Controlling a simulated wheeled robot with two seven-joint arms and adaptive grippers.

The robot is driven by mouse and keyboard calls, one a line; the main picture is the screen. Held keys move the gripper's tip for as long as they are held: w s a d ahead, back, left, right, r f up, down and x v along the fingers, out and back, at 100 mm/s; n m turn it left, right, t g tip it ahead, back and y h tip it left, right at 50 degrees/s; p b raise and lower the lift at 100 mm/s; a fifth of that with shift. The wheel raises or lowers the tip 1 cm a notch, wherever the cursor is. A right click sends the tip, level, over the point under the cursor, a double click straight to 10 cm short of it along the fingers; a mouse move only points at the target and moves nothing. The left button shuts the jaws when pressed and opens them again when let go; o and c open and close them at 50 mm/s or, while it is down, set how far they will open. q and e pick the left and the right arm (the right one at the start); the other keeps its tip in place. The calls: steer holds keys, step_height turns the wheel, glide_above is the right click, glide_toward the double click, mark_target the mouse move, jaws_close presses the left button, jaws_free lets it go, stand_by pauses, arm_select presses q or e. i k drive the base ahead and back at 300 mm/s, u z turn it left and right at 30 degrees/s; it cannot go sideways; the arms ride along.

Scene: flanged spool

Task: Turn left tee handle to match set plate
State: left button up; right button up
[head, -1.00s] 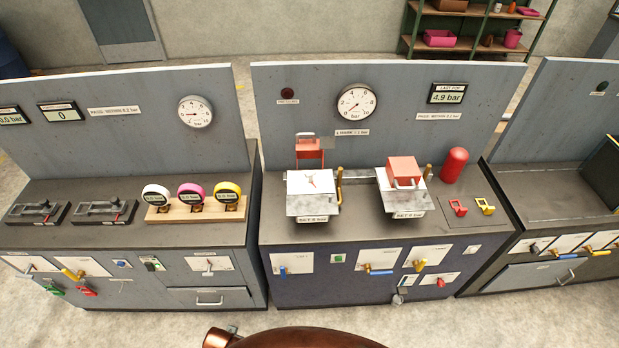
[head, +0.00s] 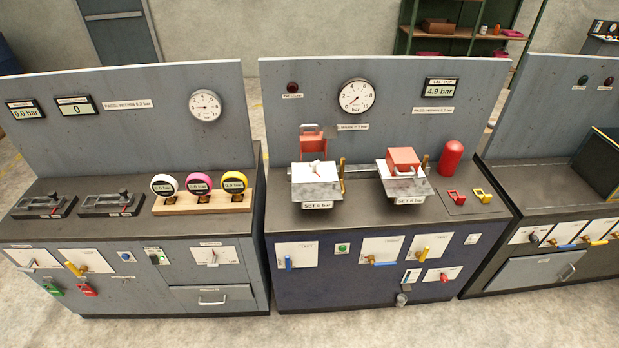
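The left test unit stands on the middle bench with its red cover (head: 313,146) swung up at the back. On its pale top face is a small tee handle (head: 316,168); its exact angle is too small to tell. A set plate (head: 318,205) hangs on its front edge, reading "SET" with a digit in bar that is hard to make out. The right unit has its red cover (head: 403,160) down over its top and its own set plate (head: 409,201). Neither of my grippers is in view.
A gauge (head: 357,96) and a "last pop" display (head: 440,88) reading 4.9 bar are on the back panel. A red cylinder (head: 451,158) stands right of the units. Valve levers, including a blue one (head: 288,263), line the bench front. Grey floor lies in front.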

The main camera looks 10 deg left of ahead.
mark_target(313, 164)
steer(key=z, duration=0.45)
steer(key=i, duration=1.15)
steer(key=u, duration=0.4)
